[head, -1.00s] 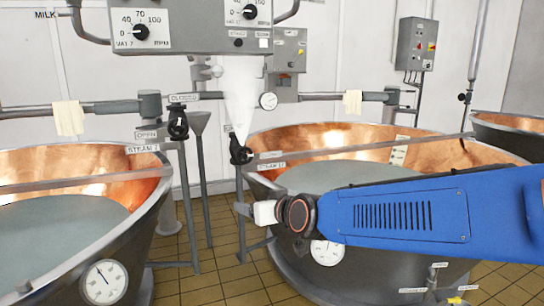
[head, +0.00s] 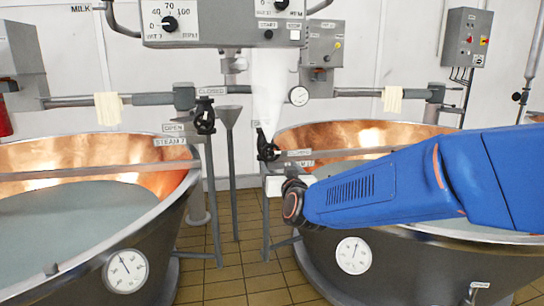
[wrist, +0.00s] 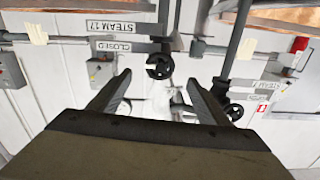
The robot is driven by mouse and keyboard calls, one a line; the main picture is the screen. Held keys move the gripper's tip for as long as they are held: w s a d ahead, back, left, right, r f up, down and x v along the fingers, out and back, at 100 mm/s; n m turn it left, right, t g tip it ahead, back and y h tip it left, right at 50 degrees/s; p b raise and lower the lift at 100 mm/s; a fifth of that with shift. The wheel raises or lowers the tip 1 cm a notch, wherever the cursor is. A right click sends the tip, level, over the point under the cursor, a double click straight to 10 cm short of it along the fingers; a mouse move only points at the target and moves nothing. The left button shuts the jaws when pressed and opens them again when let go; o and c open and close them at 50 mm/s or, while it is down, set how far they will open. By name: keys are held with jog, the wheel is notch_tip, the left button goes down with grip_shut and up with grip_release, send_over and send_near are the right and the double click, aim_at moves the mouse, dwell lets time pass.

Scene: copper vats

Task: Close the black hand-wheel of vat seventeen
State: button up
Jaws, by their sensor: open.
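The black hand-wheel (head: 267,146) stands by the rim of the right-hand copper vat (head: 330,135). A white plume (head: 268,95) widens upward above it. In the wrist view, a black hand-wheel (wrist: 159,66) sits beside a "STEAM 17" sign (wrist: 118,27) and a "CLOSED" sign (wrist: 112,46). My gripper (head: 272,186) is just below the wheel in the head view. In the wrist view my gripper (wrist: 158,80) is open and empty, its fingers spread to either side below the wheel, apart from it. The vat's near side is partly hidden by my blue arm.
Another black hand-wheel (head: 204,118) is by the left vat (head: 60,150), with its own signs. A control box (head: 225,22) hangs overhead. Dark pipes (head: 150,99) run along the wall. Thin posts (head: 231,170) stand between the vats on tiled floor.

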aim_at(271, 155)
jog(key=x, duration=1.2)
jog(key=shift+a, duration=0.1)
jog(key=c, duration=1.1)
jog(key=shift+o, duration=0.2)
jog(key=shift+m, duration=1.5)
jog(key=o, duration=1.1)
jog(key=shift+c, duration=0.2)
